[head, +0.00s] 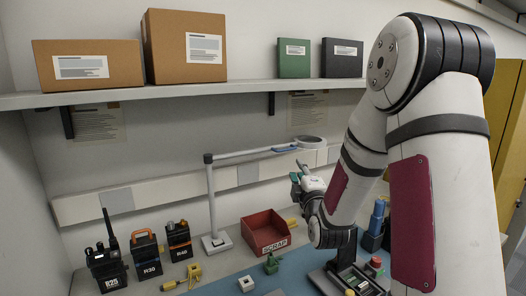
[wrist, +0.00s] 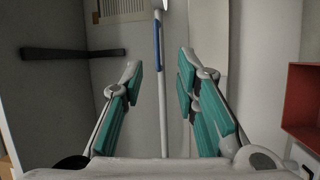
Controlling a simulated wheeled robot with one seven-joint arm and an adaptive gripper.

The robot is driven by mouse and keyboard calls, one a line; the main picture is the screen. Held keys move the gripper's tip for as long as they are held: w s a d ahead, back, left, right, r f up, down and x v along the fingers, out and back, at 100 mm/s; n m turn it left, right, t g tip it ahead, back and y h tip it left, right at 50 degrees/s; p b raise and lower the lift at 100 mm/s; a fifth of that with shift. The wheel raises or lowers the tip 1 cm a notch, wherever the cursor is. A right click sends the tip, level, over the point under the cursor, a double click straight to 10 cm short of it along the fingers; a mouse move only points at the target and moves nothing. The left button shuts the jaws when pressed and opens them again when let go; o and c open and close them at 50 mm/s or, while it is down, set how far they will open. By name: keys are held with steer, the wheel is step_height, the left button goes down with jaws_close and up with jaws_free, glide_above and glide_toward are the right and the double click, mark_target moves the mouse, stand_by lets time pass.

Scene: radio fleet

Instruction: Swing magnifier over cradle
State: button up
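The magnifier (head: 309,142) is a pale ring head on a jointed grey-white arm with a blue grip (head: 285,149). Its upright post stands on a base on the bench. In the wrist view, the magnifier's arm with the blue grip (wrist: 157,42) runs lengthwise between my fingers in the picture, with gaps on both sides. My gripper (head: 297,170) has teal finger pads and is just below the magnifier head in the head view. It is open and empty; the wrist view shows its spread fingertips (wrist: 159,68). A small green holder (head: 272,263) sits on the blue mat; I cannot tell if it is the cradle.
A red SCRAP bin (head: 265,232) stands right of the magnifier's base. Radios, including R25 (head: 106,266), line the left. A black device with a screen (head: 350,278) is at the lower right. A shelf (head: 200,91) with boxes hangs above. My arm hides part of the right side.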

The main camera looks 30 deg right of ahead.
mark_target(290, 149)
steer(key=x, duration=0.9)
steer(key=p+x, duration=0.1)
steer(key=x, duration=0.4)
steer(key=shift+r, duration=0.3)
steer(key=shift+t, duration=0.3)
jaws_close()
